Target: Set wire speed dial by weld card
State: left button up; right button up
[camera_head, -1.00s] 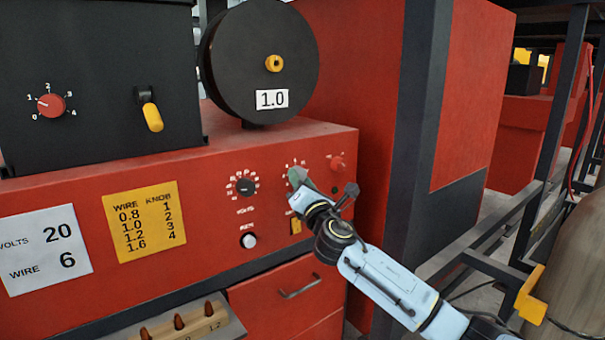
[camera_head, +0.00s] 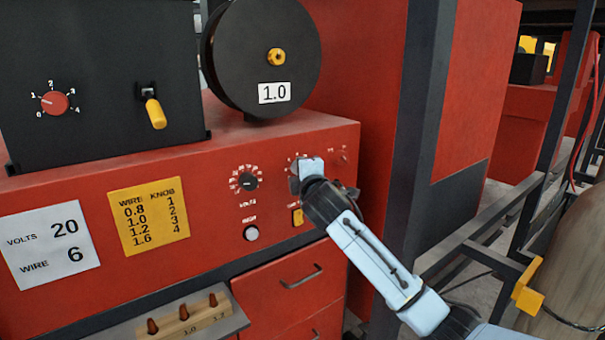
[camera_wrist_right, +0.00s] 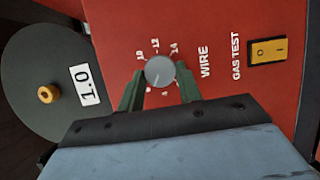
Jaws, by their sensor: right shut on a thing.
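The grey wire speed dial (camera_wrist_right: 160,71), labelled WIRE, is on the red welder panel. The green fingers of my right gripper (camera_wrist_right: 159,80) are shut on it from two sides. Its mark is too small to read surely. In the head view my right gripper (camera_head: 306,174) covers most of this dial. The white weld card (camera_head: 48,247) on the panel's left reads VOLTS 20, WIRE 6. The black volts dial (camera_head: 245,180) is left of my gripper. My left gripper is not in view.
A yellow card (camera_head: 149,216) lists wire sizes and knob numbers. A black wire spool (camera_head: 262,55) marked 1.0 stands above the panel. A red knob (camera_head: 54,103) and yellow lever (camera_head: 155,113) are on the black box. A yellow gas test switch (camera_wrist_right: 268,50) is near the dial.

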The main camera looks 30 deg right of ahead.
jog(key=shift+r+m+g+y, duration=0.1)
jog(key=shift+m+g+y, duration=0.25)
jog(key=shift+m, duration=0.65)
jog(key=o, duration=1)
jog(key=shift+d, duration=0.1)
jog(key=b+v, duration=0.2)
jog(key=v, duration=1.1)
jog(key=shift+s+r+b, duration=0.1)
jog(key=shift+s+b, duration=0.1)
jog(key=shift+b, duration=0.15)
